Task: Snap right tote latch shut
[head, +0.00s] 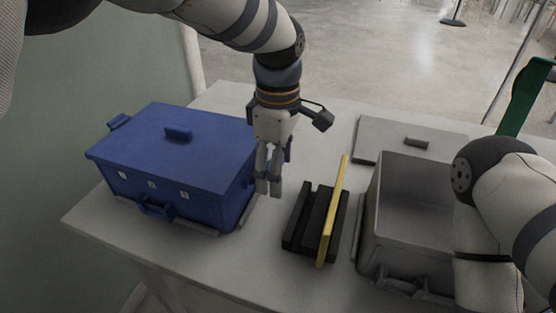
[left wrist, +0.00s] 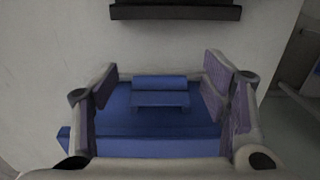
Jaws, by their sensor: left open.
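The blue tote (head: 185,150) stands at the left of the table with its lid on. My left gripper (head: 268,190) points down beside the tote's right side, with its fingers open. In the left wrist view the open fingers (left wrist: 160,98) stand on either side of a blue latch (left wrist: 160,84) on the tote's side, with gaps between them and it. Nothing is held. In the head view my gripper hides this latch. I cannot tell whether the latch is fully closed. A similar blue part (head: 155,208) sticks out at the tote's front. My right gripper is out of view.
A black slotted holder (head: 300,220) with an upright yellow plate (head: 333,215) stands right of my left gripper. Further right are an open grey tote (head: 375,225) and a flat grey lid (head: 385,137). My right arm covers part of the grey tote. Bare white table (head: 225,265) lies in front.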

